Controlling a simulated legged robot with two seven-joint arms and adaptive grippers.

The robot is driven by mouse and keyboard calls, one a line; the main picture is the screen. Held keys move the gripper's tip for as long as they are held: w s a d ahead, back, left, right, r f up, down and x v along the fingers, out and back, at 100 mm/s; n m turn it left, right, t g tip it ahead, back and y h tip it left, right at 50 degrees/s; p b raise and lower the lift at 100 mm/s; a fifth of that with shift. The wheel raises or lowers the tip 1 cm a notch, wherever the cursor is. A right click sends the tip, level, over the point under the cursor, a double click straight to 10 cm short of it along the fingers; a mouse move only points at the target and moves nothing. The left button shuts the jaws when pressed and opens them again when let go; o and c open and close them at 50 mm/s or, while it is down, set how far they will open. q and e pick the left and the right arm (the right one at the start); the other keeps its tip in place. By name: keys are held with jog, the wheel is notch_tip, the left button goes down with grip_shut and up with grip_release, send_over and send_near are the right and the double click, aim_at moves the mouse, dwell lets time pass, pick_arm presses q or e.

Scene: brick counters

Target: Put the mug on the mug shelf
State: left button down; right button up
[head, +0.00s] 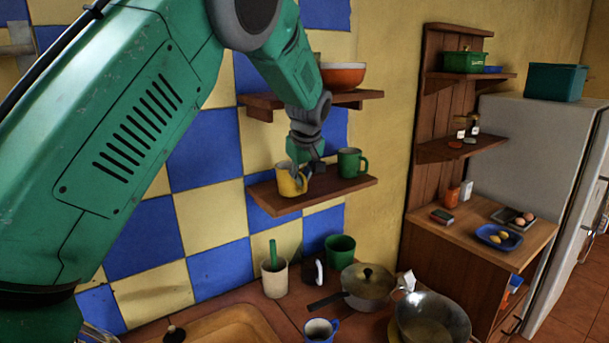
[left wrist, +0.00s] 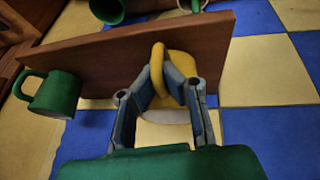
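A yellow mug (head: 287,182) is at the left part of the lower wooden wall shelf (head: 335,189); a green mug (head: 350,162) stands at the shelf's right. My left gripper (head: 303,174) reaches down to the yellow mug from above. In the left wrist view the yellow mug (left wrist: 178,70), with its handle showing, lies between the two fingers of my left gripper (left wrist: 168,85). Whether the fingers press on it or are slightly apart is unclear. The green mug (left wrist: 56,94) and the shelf (left wrist: 95,55) also show there. My right gripper is not in view.
An upper shelf (head: 262,101) with an orange bowl (head: 343,76) is close beside my left arm. Below are a cup with a green handle (head: 274,277), a green pot (head: 340,250), a lidded pan (head: 368,285), a metal wok (head: 432,320) and a blue mug (head: 321,331).

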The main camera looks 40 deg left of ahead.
pick_arm(q)
jog(key=shift+a+f, duration=0.1)
jog(key=shift+a, duration=0.35)
jog(key=c, duration=1.8)
grip_release()
jog(key=shift+s+a+f, duration=0.15)
jog(key=shift+a, duration=0.3)
jog(key=shift+s+a+f, duration=0.1)
jog(key=shift+a, duration=0.35)
jog(key=shift+c, duration=0.2)
jog(key=shift+o, duration=0.6)
jog(key=shift+a, duration=0.15)
jog(key=shift+w+d+r, duration=0.1)
jog(key=shift+d, duration=0.6)
jog(key=d+r, duration=0.2)
jog(key=r, duration=0.1)
jog(key=shift+s+b, duration=0.35)
jog(key=b, duration=0.1)
send_near(291, 182)
notch_tip(291, 182, up, 3)
jog(key=d, duration=0.2)
jog(key=shift+d+r, duration=0.2)
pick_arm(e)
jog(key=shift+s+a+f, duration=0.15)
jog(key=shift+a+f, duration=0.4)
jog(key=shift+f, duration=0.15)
pick_arm(q)
jog(key=shift+a, duration=0.1)
